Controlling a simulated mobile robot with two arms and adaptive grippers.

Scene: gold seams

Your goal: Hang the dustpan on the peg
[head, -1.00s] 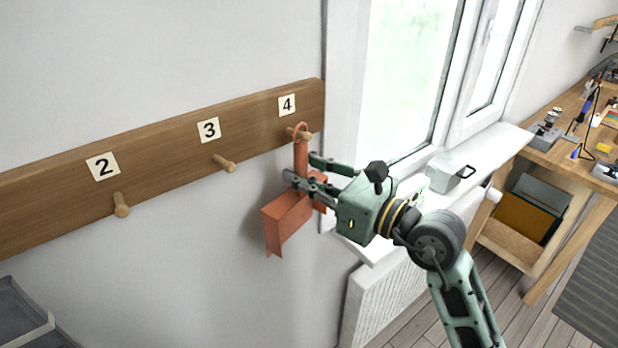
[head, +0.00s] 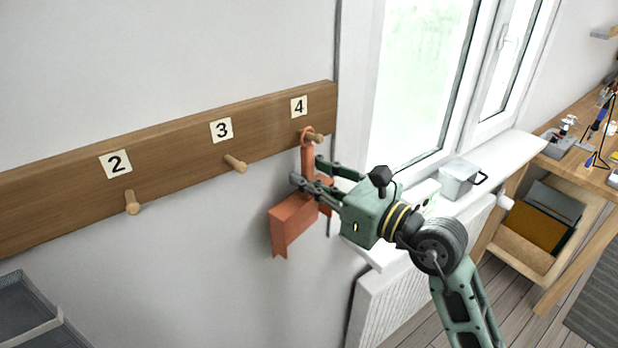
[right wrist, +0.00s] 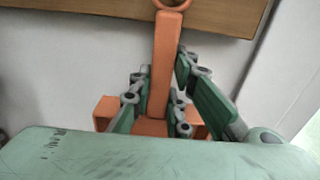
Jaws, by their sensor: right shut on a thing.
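The orange dustpan (head: 291,219) is upright, its handle up and its pan below, in front of the wall under label 4. My right gripper (head: 308,183) is shut on its handle. The ring at the handle's top is at the wooden peg (head: 318,138) under label 4 and appears to be around it. In the right wrist view the handle (right wrist: 165,65) stands between my fingers (right wrist: 160,98), with the pan partly hidden below. The ring is cut by the top edge there, and the peg is not visible. My left gripper is not in view.
The wooden rail (head: 70,195) also carries a peg (head: 235,163) under label 3 and a peg (head: 132,202) under label 2, both empty. A window sill with a metal box (head: 459,181) and a radiator are at right. A grey tray (head: 25,310) is at lower left.

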